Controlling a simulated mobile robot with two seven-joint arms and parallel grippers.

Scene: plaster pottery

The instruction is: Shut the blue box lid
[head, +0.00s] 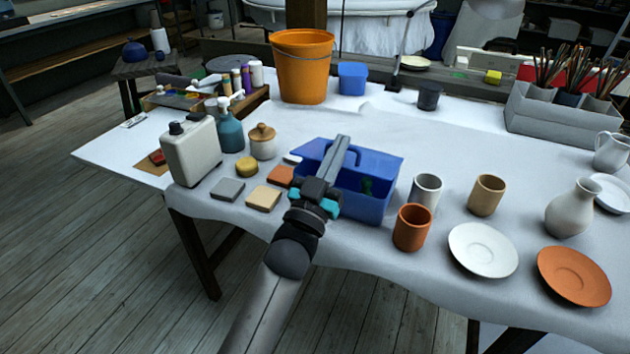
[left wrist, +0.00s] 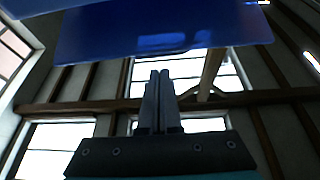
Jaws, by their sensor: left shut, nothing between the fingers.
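The blue box (head: 367,206) stands near the front edge of the white-covered table. Its blue lid (head: 384,166) is raised and tilted, with a gap at the front where something green (head: 367,186) shows inside. In the left wrist view, a blue panel of the lid (left wrist: 110,35) spans the top of the picture. My left gripper (head: 343,141) is shut and empty, reaching over the box in front of the lid; its closed fingers (left wrist: 160,75) point up at the blue panel. I cannot tell whether they touch it. The gripper hides part of the box. My right gripper is out of view.
An orange cup (head: 412,228) and a grey cup (head: 426,190) stand close to the right of the box. Clay blocks (head: 263,198) and a lidded jar (head: 262,141) are on the left. An orange bucket (head: 302,70) stands behind. Clear cloth lies behind the box.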

